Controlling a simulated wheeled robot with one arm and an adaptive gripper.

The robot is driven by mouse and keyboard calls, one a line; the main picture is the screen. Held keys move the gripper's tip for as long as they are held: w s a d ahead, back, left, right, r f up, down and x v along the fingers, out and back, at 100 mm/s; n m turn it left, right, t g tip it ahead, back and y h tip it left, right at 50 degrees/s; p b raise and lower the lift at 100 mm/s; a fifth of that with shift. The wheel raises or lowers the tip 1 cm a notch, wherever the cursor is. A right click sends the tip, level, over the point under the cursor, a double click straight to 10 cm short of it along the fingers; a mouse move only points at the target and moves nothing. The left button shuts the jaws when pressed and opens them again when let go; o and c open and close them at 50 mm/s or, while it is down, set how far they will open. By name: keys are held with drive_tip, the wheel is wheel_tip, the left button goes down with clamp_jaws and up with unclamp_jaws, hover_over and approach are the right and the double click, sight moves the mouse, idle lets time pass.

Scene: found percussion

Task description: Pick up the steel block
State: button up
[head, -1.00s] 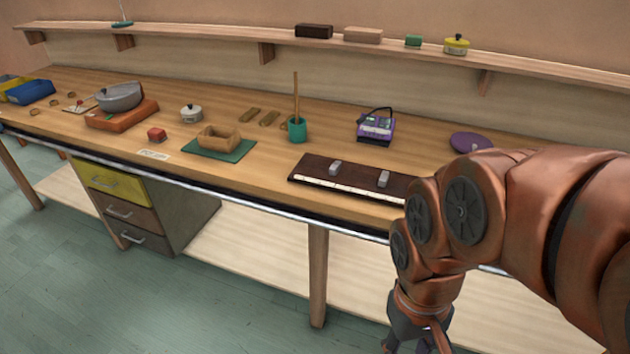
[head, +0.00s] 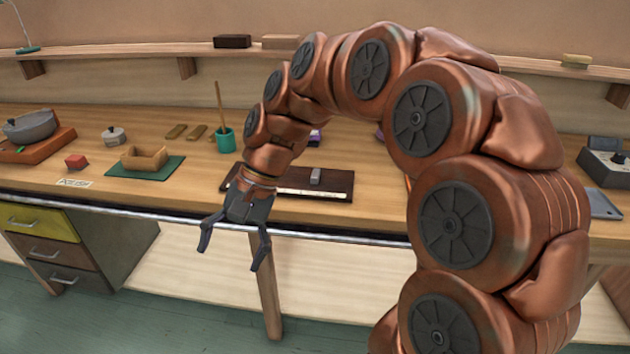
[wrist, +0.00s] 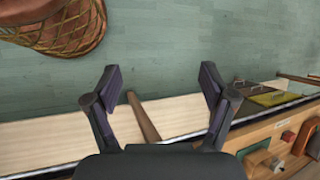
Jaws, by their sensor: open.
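A small grey metallic block (head: 316,176), which looks like steel, sits on the dark board (head: 338,183) with a white strip along its front, on the workbench. Only one such block shows now; the left part of the board is hidden by my arm. My gripper (head: 232,255) hangs in front of the bench's front edge, below the benchtop and left of the block, pointing down. Its fingers are spread and empty. In the wrist view my open gripper (wrist: 158,85) has floor and a lower shelf beyond it; no grey block shows there.
A teal cup with a stick (head: 225,139), a wooden tray (head: 146,159) on a green mat and a red block (head: 76,162) stand left of the board. A grey device with a knob (head: 605,165) is at the right. A metal rail (head: 340,235) lines the bench front.

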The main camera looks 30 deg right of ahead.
drive_tip(key=w+d+m+t+y+b, duration=0.25)
drive_tip(key=w+d+m, duration=0.2)
drive_tip(key=w, duration=0.75)
drive_tip(key=m+t+y+b, duration=0.25)
drive_tip(key=m+t, duration=0.35)
drive_tip(key=m, duration=0.5)
hover_over(318, 173)
drive_tip(key=s+a, duration=0.3)
drive_tip(key=a, duration=0.5)
wheel_tip(318, 173, down, 5)
drive_tip(key=d+f+m, duration=0.1)
drive_tip(key=d+f, duration=0.1)
drive_tip(key=d, duration=0.2)
drive_tip(key=d+f+m+t+h, duration=0.1)
drive_tip(key=d, duration=0.3)
drive_tip(key=s+d+f+m+t+b, duration=0.1)
drive_tip(key=d+f+m, duration=0.1)
drive_tip(key=d, duration=0.3)
drive_tip(key=shift+d+f, duration=0.1)
drive_tip(key=shift+f, duration=0.2)
drive_tip(key=shift+s+f+x, duration=0.1)
drive_tip(key=shift+x, duration=1.2)
drive_tip(key=shift+s+f+x, duration=0.1)
drive_tip(key=shift+f+x, duration=0.05)
drive_tip(key=shift+x, duration=1.1)
drive_tip(key=shift+s+f+x, duration=0.1)
drive_tip(key=shift+x, duration=1.2)
drive_tip(key=c, duration=1.4)
